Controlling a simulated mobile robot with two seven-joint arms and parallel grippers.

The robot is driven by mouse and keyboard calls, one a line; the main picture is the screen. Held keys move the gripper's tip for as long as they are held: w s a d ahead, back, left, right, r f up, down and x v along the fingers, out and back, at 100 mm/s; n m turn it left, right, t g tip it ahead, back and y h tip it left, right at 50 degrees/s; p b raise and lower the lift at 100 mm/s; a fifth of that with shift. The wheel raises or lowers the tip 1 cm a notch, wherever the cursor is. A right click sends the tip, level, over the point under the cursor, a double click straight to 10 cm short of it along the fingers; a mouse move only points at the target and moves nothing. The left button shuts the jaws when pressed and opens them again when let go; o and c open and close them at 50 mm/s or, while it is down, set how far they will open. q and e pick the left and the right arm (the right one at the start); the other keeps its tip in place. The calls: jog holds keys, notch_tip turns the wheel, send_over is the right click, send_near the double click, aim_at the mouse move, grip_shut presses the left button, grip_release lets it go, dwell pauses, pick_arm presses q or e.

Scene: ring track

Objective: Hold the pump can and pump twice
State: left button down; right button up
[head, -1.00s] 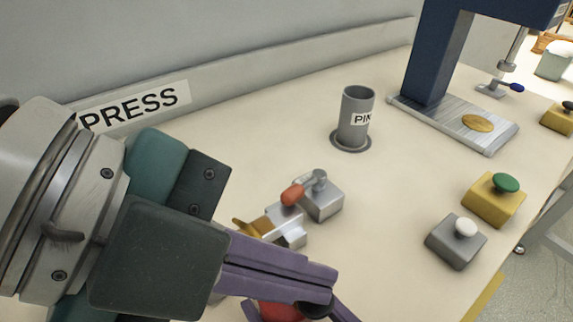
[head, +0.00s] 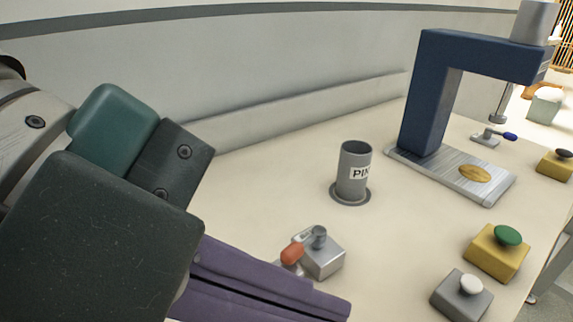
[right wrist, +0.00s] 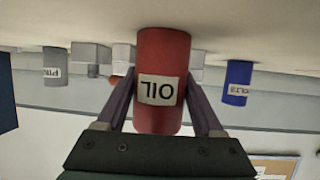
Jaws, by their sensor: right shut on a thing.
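The pump can is a red can labelled OIL (right wrist: 160,55), upside down in the right wrist view. My right gripper (right wrist: 161,75) has one finger on each side of it and is shut on its body. The can's pump top is not clearly seen. In the head view my left arm comes in from the left, and my left gripper (head: 335,304) is low in the picture with its purple fingers together, nothing visible between them. The can and my right gripper are out of the head view now, so contact between my left gripper and the can cannot be told.
A grey PIN cylinder (head: 353,172) stands mid-table. A small clamp with an orange tip (head: 320,255) is near my left gripper. A blue press (head: 425,100), a green-button box (head: 497,250) and a white-button box (head: 462,296) are at right. A blue container (right wrist: 238,82) shows in the wrist view.

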dwell(0.3)
jog(key=o, duration=1.6)
jog(key=shift+c, duration=0.2)
